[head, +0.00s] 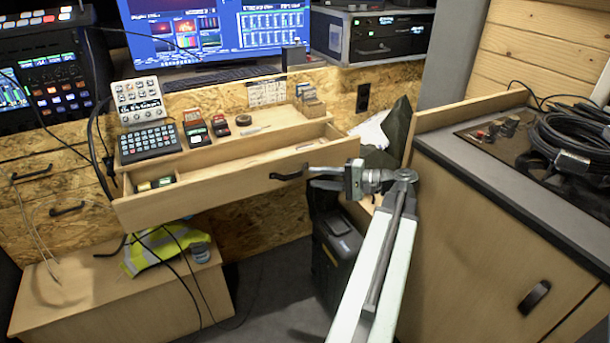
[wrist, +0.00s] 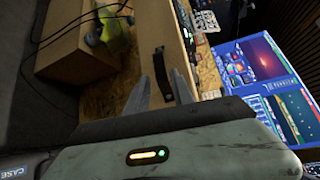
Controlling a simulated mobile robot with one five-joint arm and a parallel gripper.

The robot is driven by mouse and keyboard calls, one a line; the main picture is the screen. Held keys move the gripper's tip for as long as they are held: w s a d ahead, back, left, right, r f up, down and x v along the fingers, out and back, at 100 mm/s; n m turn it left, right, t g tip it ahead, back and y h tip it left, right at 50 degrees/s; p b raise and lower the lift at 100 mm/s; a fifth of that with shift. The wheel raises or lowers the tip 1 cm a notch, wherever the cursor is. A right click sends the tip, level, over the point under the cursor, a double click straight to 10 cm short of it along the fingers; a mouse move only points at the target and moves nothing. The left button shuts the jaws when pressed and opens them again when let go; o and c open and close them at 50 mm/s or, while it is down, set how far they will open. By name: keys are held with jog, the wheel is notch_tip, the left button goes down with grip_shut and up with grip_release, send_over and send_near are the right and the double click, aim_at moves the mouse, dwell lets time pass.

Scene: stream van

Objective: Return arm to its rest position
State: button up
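My arm (head: 378,270) reaches up from the bottom of the head view, with my gripper (head: 314,176) pointing left at the front of a pulled-out wooden drawer (head: 225,190). The fingers are apart and empty. The drawer's dark handle (head: 287,175) is just beyond the fingertips. In the wrist view, the gripper's two fingers (wrist: 160,88) stand apart, with the handle (wrist: 162,72) showing between and beyond them. I cannot tell whether a finger touches the handle. A few small items (head: 154,184) lie in the drawer's left end.
A worktop (head: 515,190) with coiled cables (head: 575,140) stands close on the right. A black case (head: 335,255) stands on the floor below my gripper. A low wooden box (head: 120,290) with a hi-vis vest (head: 150,250) is at lower left. Screens and electronics stand behind the drawer.

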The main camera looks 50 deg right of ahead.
jog(key=shift+s+d+r, duration=0.1)
jog(key=shift+s+d, duration=0.15)
jog(key=shift+s, duration=0.35)
